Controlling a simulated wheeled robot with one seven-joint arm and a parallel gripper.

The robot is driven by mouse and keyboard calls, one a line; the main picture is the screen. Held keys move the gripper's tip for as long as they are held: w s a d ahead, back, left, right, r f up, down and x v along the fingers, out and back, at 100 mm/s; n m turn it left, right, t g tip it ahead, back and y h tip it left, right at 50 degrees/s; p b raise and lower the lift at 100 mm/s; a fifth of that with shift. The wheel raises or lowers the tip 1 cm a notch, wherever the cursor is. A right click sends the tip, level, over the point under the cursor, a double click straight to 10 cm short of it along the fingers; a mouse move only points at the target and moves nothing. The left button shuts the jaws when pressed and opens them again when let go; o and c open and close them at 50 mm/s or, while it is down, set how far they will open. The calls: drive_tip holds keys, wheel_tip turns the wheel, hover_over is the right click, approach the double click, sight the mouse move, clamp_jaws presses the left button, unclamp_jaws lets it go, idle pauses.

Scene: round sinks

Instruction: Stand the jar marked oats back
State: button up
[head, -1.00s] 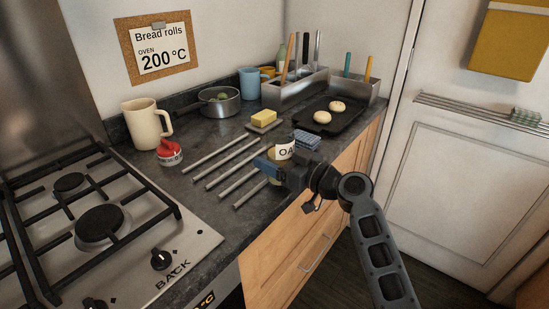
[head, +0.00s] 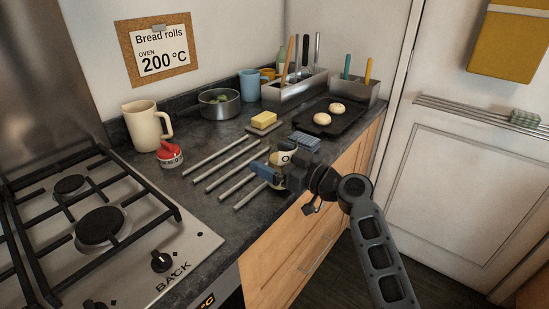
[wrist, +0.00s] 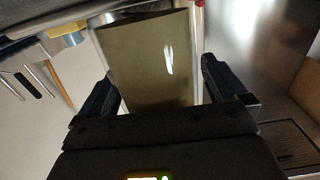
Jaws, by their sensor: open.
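The oats jar (head: 285,156) is near the front edge of the dark counter, beside the metal bars. Its pale label shows only in part in the head view, because my gripper (head: 271,170) covers most of it. I cannot tell whether the jar stands or lies. In the wrist view the jar's olive, shiny body (wrist: 150,65) fills the space between the two dark fingers of my gripper (wrist: 160,88). The fingers are open, one on each side of the jar, with a visible gap at least on the right.
Metal bars (head: 220,163) lie on the counter to the left. A red timer (head: 169,154), cream jug (head: 146,125) and gas hob (head: 90,215) are further left.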

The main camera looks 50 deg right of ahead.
drive_tip(key=shift+r+p, duration=0.5)
drive_tip(key=shift+r, duration=0.15)
drive_tip(key=s+b, duration=0.4)
drive_tip(key=s, duration=0.8)
drive_tip(key=shift+f, duration=0.3)
